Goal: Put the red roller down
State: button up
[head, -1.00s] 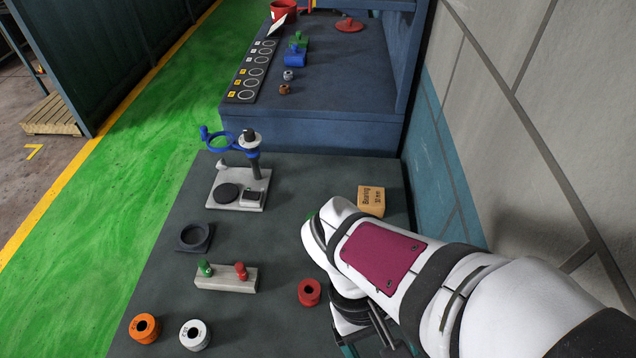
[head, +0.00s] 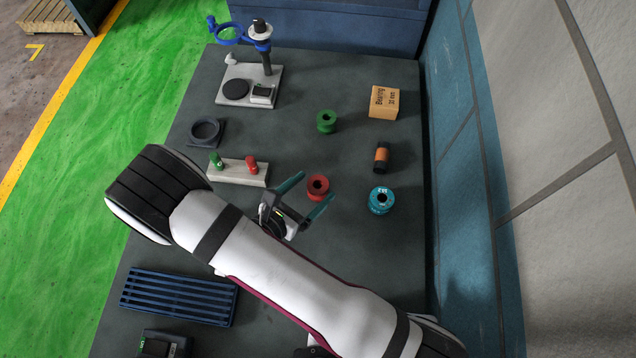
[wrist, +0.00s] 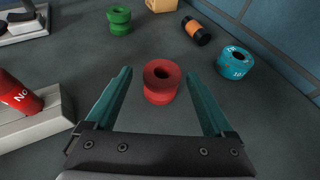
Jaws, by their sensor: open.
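The red roller (head: 318,187) stands upright on the dark table, its centre hole facing up. It also shows in the wrist view (wrist: 161,81), in the middle of the picture. My gripper (head: 316,188) is open, and its two green fingers point toward the roller. In the wrist view my gripper (wrist: 158,76) has a fingertip on each side of the roller, with a gap on both sides. Nothing is held. I cannot tell how high the fingertips are above the table.
A grey block (head: 238,172) with a green and a red peg stands left. A blue slatted rack (head: 180,296) lies front left.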

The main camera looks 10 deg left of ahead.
aim_at(321, 183)
jog(key=x, duration=0.5)
jog(key=shift+d, duration=0.15)
grip_shut()
